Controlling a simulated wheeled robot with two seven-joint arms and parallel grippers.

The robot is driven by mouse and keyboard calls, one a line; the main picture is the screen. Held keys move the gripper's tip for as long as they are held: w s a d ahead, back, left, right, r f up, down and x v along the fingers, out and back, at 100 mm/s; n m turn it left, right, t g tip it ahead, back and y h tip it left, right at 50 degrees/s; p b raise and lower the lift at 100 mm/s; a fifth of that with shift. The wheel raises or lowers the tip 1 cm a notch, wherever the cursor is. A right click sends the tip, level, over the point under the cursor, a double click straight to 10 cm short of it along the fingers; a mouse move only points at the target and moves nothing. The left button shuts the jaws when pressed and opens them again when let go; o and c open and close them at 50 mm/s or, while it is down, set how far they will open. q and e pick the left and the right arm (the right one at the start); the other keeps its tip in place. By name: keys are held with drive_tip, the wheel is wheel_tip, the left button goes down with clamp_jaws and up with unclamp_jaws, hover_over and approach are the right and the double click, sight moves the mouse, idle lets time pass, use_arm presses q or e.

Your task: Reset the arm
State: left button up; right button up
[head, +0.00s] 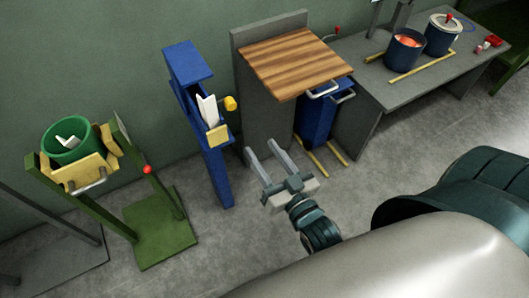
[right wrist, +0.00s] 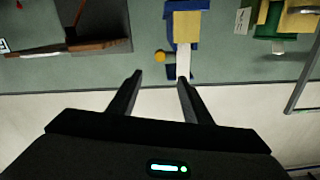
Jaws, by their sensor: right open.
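My right gripper (head: 260,147) is open and empty in the head view, its two grey fingers pointing up and away over the floor. It is in front of the wood-topped cabinet and right of the blue post. In the right wrist view, my right gripper (right wrist: 160,77) shows two dark fingers spread apart with nothing between them. My left gripper is in neither view.
A blue post (head: 218,172) with a yellow knob (head: 230,103) stands left of the gripper. A wood-topped cabinet (head: 290,62) is behind it. A green stand (head: 165,228) is at left; a grey bench (head: 375,75) with pots is at right.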

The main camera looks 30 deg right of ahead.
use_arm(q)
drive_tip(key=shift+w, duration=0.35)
use_arm(e)
drive_tip(key=s+a+f+n+g, duration=0.1)
drive_tip(key=f+g, duration=0.1)
drive_tip(key=f, duration=0.9)
drive_tip(key=s+a+f+g+y, duration=0.1)
drive_tip(key=s+f+g, duration=0.1)
drive_tip(key=f, duration=0.9)
drive_tip(key=s+a+f+n+g, duration=0.1)
drive_tip(key=a+f+g, duration=0.15)
drive_tip(key=f, duration=0.75)
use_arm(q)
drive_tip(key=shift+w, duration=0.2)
use_arm(e)
drive_tip(key=s+d+f+n+g, duration=0.1)
drive_tip(key=s+d+f+g, duration=0.2)
drive_tip(key=s+f, duration=0.8)
drive_tip(key=s+d+f+n+g, duration=0.1)
drive_tip(key=s+d+f+g, duration=0.2)
drive_tip(key=s+f, duration=0.8)
wheel_tip(320, 180, down, 4)
drive_tip(key=shift+s+f+g+h, duration=0.25)
drive_tip(key=shift+g+h, duration=0.15)
drive_tip(key=shift+g, duration=0.45)
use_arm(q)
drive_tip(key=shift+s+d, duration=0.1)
use_arm(e)
drive_tip(key=shift+w+d, duration=0.1)
